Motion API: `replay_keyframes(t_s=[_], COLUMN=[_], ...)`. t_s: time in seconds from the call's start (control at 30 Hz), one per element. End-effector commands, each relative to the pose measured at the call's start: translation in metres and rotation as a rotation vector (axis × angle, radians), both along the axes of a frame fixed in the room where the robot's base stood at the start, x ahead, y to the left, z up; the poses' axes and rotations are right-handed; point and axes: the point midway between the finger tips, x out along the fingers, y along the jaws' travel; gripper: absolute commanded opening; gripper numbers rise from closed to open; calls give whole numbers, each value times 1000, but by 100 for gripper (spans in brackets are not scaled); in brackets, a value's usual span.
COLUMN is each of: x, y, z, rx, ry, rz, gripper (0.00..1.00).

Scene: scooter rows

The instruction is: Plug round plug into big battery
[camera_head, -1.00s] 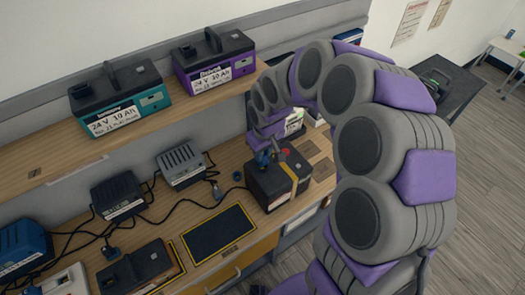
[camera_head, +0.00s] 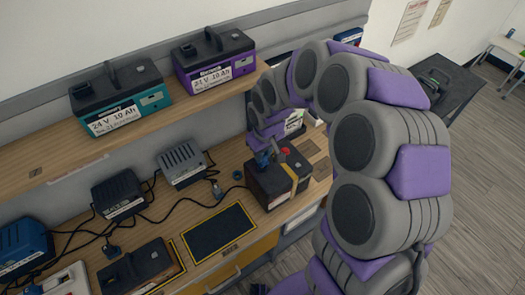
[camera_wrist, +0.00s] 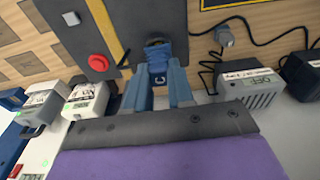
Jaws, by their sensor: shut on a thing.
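The big dark battery (camera_head: 275,185) stands on the bench, with a yellow strap and a red button; its top also shows in the wrist view (camera_wrist: 75,25). My gripper (camera_head: 264,160) is at the battery's top. In the wrist view, my gripper (camera_wrist: 158,80) is shut on a small blue piece (camera_wrist: 158,62) at a dark fitting on the battery's edge. I cannot tell whether this piece is attached to the battery. A grey round plug (camera_head: 217,190) on a black cable lies on the bench, apart from my gripper; it also shows in the wrist view (camera_wrist: 225,38).
A grey charger (camera_head: 181,166), a black charger (camera_head: 118,195) and a blue charger (camera_head: 24,245) stand along the wall with loose cables. A shelf above holds a teal battery (camera_head: 118,97) and a purple battery (camera_head: 214,60). A yellow-edged dark mat (camera_head: 218,232) is bare.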

Motion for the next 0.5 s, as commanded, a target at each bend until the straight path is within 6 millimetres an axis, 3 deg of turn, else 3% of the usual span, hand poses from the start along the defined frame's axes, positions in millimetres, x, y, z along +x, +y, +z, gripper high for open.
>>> replay_keyframes(t_s=[0.5], x=[0], y=[0], z=[-10], rx=[-1], ry=[2], rz=[0], gripper=[0])
